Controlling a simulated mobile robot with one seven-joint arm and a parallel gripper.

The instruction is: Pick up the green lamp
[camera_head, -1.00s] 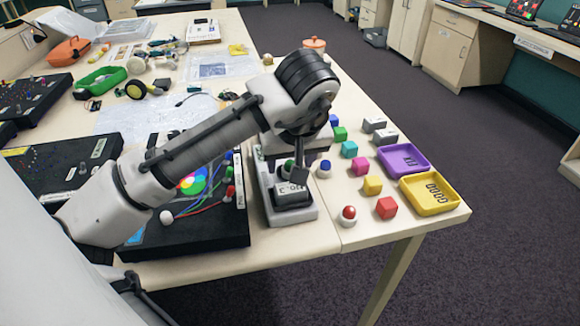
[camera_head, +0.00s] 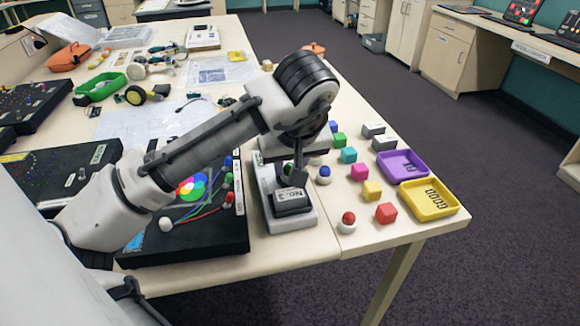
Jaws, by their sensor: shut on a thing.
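My gripper (camera_head: 297,178) points down over a small light grey stand with a black block labelled "No. 3" (camera_head: 292,202), near the table's front edge. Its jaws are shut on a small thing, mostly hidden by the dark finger. A bit of green shows at the finger's left side, which looks like the green lamp (camera_head: 287,168); its base is not clear to see. A blue lamp (camera_head: 324,174) with a white base stands just right of the gripper. A red lamp (camera_head: 347,222) with a white base stands nearer the front edge.
A black board (camera_head: 205,240) with wires and coloured pegs lies left of the stand.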

